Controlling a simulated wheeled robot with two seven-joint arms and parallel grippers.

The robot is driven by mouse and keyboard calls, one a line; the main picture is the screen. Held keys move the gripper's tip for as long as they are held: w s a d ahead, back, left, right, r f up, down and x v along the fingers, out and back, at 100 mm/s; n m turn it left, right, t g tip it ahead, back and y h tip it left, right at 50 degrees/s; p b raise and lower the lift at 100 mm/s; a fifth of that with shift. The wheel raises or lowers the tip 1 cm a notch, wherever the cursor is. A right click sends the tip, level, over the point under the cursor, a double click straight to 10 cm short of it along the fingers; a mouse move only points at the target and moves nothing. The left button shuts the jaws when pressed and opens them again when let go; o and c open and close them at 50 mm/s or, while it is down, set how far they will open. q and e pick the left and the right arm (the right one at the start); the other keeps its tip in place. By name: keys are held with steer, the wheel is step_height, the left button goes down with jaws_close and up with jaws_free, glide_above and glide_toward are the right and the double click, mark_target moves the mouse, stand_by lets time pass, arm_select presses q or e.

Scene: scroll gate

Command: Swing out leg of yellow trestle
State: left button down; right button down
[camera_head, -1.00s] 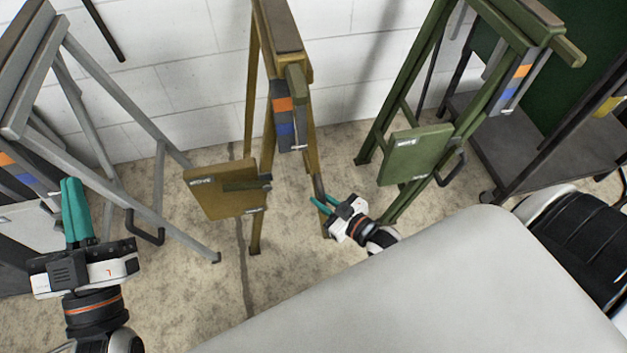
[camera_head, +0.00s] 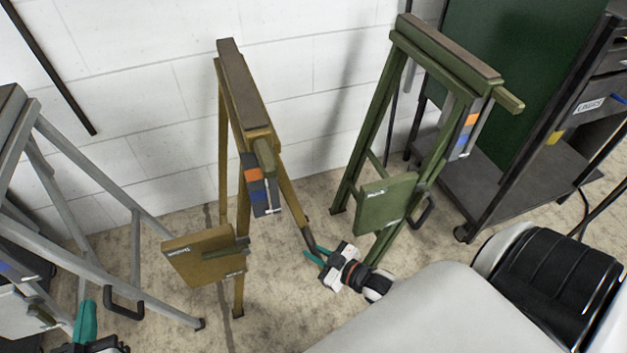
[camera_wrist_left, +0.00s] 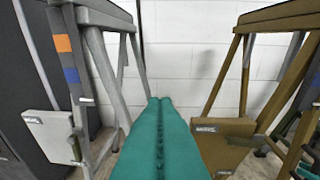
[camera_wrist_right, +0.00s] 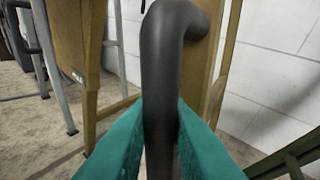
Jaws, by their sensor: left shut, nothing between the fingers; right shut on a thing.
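The yellow trestle (camera_head: 243,90) stands upright mid-view, with a brown top strip and a yellow plate (camera_head: 205,257) low on its front. One yellow leg (camera_head: 291,200) slants out to the right from under its top. My right gripper (camera_head: 317,254) is at the low end of that leg. In the right wrist view its teal fingers are shut around a dark curved handle (camera_wrist_right: 165,80) in front of yellow parts. My left gripper (camera_head: 87,320) is at the bottom left, partly cut off. In the left wrist view its fingers (camera_wrist_left: 160,105) are shut together and empty, left of the yellow trestle.
A grey trestle (camera_head: 80,180) stands at the left and a green trestle (camera_head: 375,140) to the right, near my right arm. A dark cart (camera_head: 490,180) is at the far right. A white wall (camera_head: 150,80) is behind. Some floor is bare between the trestles.

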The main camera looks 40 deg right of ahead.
steer(key=c, duration=1.6)
jaws_free()
steer(key=shift+s+d, duration=0.1)
steer(key=shift+d, duration=0.35)
steer(key=shift+o, duration=1.1)
steer(key=shift+s, duration=0.1)
arm_select(q)
steer(key=shift+d+r, duration=0.1)
steer(key=shift+d, duration=0.1)
arm_select(e)
steer(key=shift+r, duration=0.1)
